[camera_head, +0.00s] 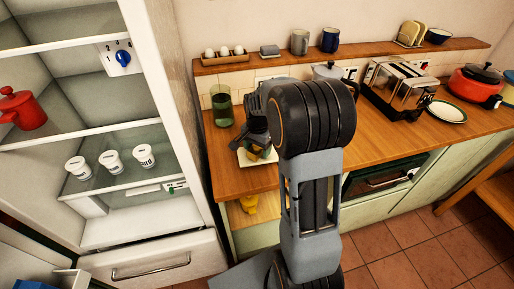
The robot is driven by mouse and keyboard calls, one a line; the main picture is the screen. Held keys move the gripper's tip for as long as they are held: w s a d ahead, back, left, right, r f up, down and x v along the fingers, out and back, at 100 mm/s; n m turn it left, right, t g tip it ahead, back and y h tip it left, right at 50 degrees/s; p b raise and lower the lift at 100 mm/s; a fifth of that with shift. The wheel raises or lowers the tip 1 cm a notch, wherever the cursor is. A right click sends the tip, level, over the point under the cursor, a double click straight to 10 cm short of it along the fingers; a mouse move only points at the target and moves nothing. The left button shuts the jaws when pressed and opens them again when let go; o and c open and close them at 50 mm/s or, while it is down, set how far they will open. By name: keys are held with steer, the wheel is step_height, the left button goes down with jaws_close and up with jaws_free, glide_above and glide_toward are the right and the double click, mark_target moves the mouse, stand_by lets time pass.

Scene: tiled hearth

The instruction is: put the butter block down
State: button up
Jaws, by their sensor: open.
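My gripper (254,140) reaches over the left end of the wooden counter (228,178), pointing down at a small pale dish (243,158). Its jaws are open. A small yellowish patch shows between and just below the fingers, over the dish; it may be the butter block, but the gripper covers most of it. I cannot tell whether the fingers touch it. My own arm hides the counter to the right of the dish.
A green glass (222,110) stands close left of my gripper. A moka pot (334,72), a toaster (401,88), a plate (447,111) and a red pot (476,84) stand to the right. The open fridge (130,170) with several white cups is at left.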

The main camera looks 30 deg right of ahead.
step_height(320, 180, up, 12)
steer(key=s+a+f+n+t, duration=0.1)
steer(key=s+a+n+t, duration=0.1)
steer(key=s+a+n, duration=0.3)
steer(key=s+a+f+n+t, duration=0.1)
steer(key=s+a+n, duration=0.3)
steer(key=s+n, duration=0.3)
steer(key=s, duration=0.4)
steer(key=shift+a+t, duration=0.4)
steer(key=shift+f, duration=0.1)
steer(key=shift+c, duration=0.3)
